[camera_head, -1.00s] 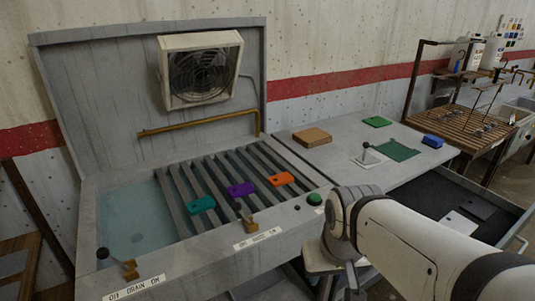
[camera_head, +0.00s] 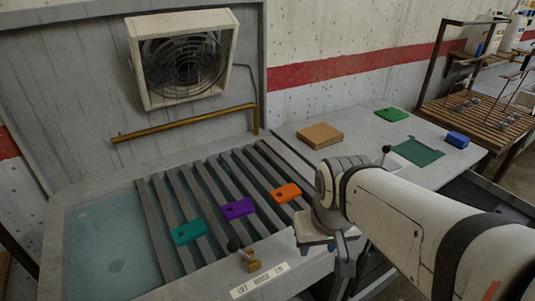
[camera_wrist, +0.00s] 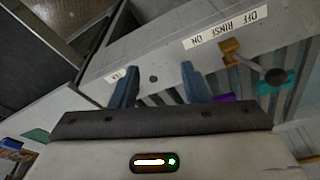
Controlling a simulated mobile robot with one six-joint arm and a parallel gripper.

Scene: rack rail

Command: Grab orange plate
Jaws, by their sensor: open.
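The orange plate (camera_head: 286,193), a small flat piece with a hole, lies on the slatted rack of the sink, right of the purple plate (camera_head: 237,208) and the teal plate (camera_head: 189,231). My gripper shows in the wrist view (camera_wrist: 158,82) with its two blue-grey fingers apart and nothing between them. It is over the sink's front edge, near the rinse label. In the head view the wrist is just right of and nearer than the orange plate.
A lever (camera_head: 246,255) stands on the front ledge by the rinse label (camera_head: 258,280). The side counter holds a brown block (camera_head: 320,135), a green plate (camera_head: 391,114), a green mat (camera_head: 418,152) and a blue block (camera_head: 457,139). A fan (camera_head: 186,58) hangs behind the sink.

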